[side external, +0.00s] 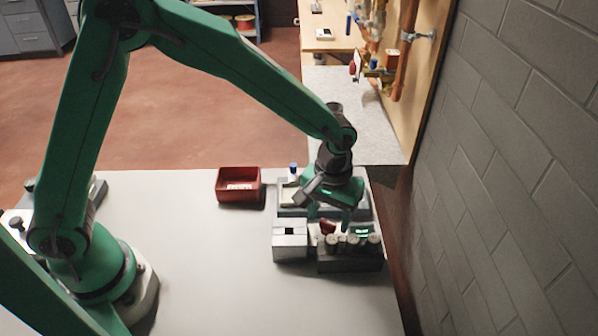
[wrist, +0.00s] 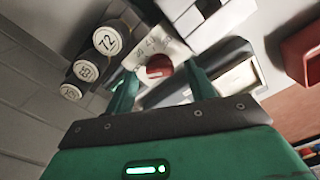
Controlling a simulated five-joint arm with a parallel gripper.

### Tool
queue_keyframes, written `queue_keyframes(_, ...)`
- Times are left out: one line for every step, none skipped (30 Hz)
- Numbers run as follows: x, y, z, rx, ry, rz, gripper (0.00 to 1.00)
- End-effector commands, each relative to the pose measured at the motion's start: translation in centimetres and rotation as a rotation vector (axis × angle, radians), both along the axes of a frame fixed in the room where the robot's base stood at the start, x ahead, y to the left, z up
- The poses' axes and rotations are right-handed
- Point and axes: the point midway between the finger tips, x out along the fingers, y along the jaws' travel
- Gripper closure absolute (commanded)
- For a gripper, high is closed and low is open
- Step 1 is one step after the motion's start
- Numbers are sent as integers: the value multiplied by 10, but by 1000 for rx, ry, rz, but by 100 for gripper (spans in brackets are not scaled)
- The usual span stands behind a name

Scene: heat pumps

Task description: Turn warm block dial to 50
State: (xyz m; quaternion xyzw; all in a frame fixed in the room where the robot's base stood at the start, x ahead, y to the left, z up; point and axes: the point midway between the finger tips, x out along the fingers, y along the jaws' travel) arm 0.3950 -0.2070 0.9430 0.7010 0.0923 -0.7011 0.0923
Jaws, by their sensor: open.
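I cannot tell whether the fingers touch the dial. The dial's setting is not readable.
Several pale-capped cylinders, one marked 72 (wrist: 107,41), stand close beside the dial. A white slotted block (side external: 290,242) is to its left. A red bin (side external: 238,186) and a blue-capped vial (side external: 293,168) are farther back. The table's left middle is clear; a brick wall (side external: 500,150) is right.

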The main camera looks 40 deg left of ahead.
Motion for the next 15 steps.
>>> queue_keyframes(0,0,-5,1,2,0,45)
queue_keyframes(0,0,-7,1,2,0,45)
queue_keyframes(0,0,-9,1,2,0,45)
queue_keyframes(0,0,-10,1,1,0,45)
queue_keyframes(0,0,-11,1,1,0,45)
queue_keyframes(0,0,-12,0,0,0,45)
queue_keyframes(0,0,-12,0,0,0,45)
queue_keyframes(0,0,-12,0,0,0,45)
queue_keyframes(0,0,-12,0,0,0,45)
queue_keyframes(0,0,-12,0,0,0,45)
queue_keyframes(0,0,-12,0,0,0,45)
queue_keyframes(0,0,-12,0,0,0,45)
queue_keyframes(0,0,-12,0,0,0,45)
queue_keyframes(0,0,-12,0,0,0,45)
queue_keyframes(0,0,-12,0,0,0,51)
